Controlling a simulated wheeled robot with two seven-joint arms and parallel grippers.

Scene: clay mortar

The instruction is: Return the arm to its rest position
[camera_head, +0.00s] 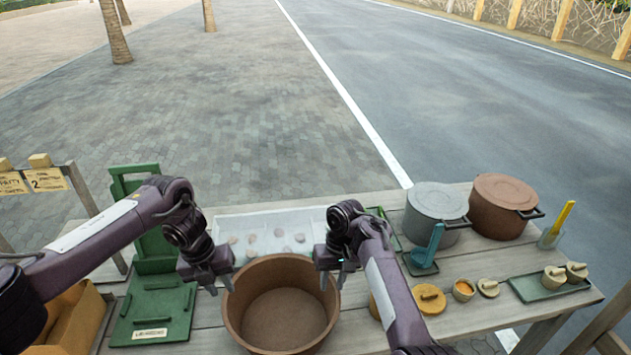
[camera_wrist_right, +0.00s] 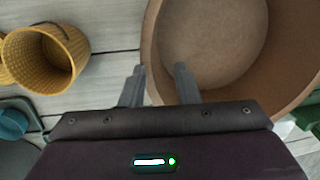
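My left gripper (camera_head: 221,287) hangs over the left rim of a large brown clay bowl (camera_head: 280,312); its fingers are apart and nothing shows between them. My right gripper (camera_head: 331,282) is at the bowl's right rim. The bowl looks empty. From these views I cannot tell whether either gripper touches the rim.
A white tray (camera_head: 226,225) with several pale round pieces lies behind the bowl. A green stand (camera_head: 152,307) is at left. A grey pot (camera_head: 428,205), a brown pot (camera_head: 499,200), small lidded cups and a green tray (camera_head: 550,287) stand at right. A yellow woven basket (camera_wrist_right: 52,50) is beside the right gripper.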

